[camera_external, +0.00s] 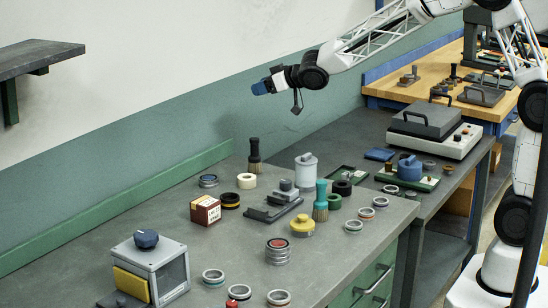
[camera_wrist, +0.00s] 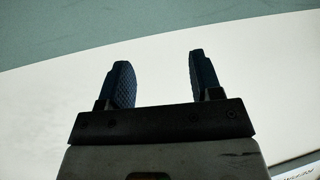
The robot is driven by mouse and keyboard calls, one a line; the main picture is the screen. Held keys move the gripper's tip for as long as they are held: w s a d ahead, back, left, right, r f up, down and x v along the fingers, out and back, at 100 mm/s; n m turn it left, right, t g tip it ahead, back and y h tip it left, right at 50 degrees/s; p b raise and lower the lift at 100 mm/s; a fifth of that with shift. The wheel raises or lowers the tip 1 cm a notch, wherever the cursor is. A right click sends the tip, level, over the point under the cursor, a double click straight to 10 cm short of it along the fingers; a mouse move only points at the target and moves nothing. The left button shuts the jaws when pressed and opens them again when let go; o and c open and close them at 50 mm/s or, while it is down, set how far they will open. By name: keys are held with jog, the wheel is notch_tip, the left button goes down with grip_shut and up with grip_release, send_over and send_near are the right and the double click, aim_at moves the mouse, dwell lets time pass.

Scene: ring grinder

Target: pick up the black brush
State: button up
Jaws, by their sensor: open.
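The brush does not show in the wrist view, which has only pale and green wall-like surfaces behind the fingers.
A grey box with a knob (camera_external: 150,268) stands at front left. A shelf (camera_external: 35,55) juts from the wall at upper left.

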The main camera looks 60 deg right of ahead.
send_over(250, 157)
jog(key=s+d, duration=0.1)
jog(key=s, duration=0.3)
notch_tip(250, 157, down, 17)
jog(key=shift+s+d+r, duration=0.1)
jog(key=shift+s+r, duration=0.05)
jog(key=shift+r, duration=0.05)
jog(key=shift+x, duration=2.55)
grip_shut()
